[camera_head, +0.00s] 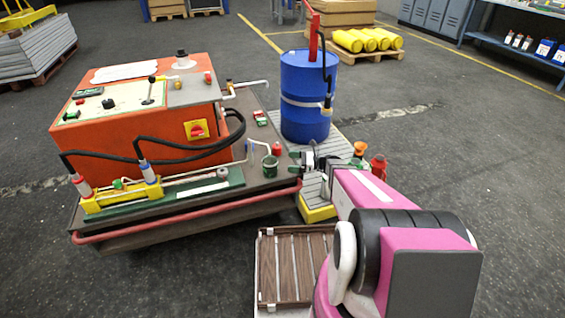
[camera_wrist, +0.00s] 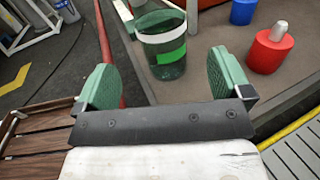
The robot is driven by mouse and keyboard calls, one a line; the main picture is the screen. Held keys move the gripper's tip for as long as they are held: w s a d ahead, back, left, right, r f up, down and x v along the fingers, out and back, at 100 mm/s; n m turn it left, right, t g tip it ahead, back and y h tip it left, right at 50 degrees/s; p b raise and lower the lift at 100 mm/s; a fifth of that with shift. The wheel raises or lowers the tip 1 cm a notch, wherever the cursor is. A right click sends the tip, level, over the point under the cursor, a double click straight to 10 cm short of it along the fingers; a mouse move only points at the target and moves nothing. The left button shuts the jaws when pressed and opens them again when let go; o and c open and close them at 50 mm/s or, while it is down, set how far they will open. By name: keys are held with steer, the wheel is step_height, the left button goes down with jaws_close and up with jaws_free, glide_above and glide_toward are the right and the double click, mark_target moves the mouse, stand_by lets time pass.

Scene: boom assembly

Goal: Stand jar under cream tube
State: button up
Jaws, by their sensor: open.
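The jar is a dark green see-through cup with a bright green label. It stands upright near the edge of the cart (camera_head: 262,196) in the head view (camera_head: 270,167), and shows in the wrist view (camera_wrist: 164,50). A thin cream tube (camera_head: 258,142) bends over close to the jar in the head view; I cannot tell whether its end is right above the jar. My gripper (camera_wrist: 167,80) is open and empty, its green fingertips pointing at the jar, which appears just beyond and between them. In the head view my gripper (camera_head: 306,160) is right of the jar.
A red can (camera_wrist: 272,50) with a grey top and a blue cup (camera_wrist: 242,11) stand on the cart. The cart carries an orange machine (camera_head: 140,115) and has a red rail (camera_head: 180,224). A blue drum (camera_head: 305,100) stands behind; a slatted wooden crate (camera_head: 293,270) is in front.

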steer(key=shift+s+d, duration=0.15)
steer(key=shift+d, duration=0.95)
steer(key=s+a+r+n+g+h, duration=0.2)
steer(key=s+n+h, duration=0.3)
steer(key=s+n, duration=0.15)
steer(key=s+d+r+n+h, duration=0.6)
steer(key=s+d+n+h, duration=0.2)
steer(key=s+n+h, duration=0.2)
steer(key=n+h, duration=0.2)
steer(key=h, duration=0.1)
steer(key=shift+s+d+r+n, duration=0.3)
steer(key=shift+s+r+n, duration=0.05)
steer(key=shift+s+r, duration=0.05)
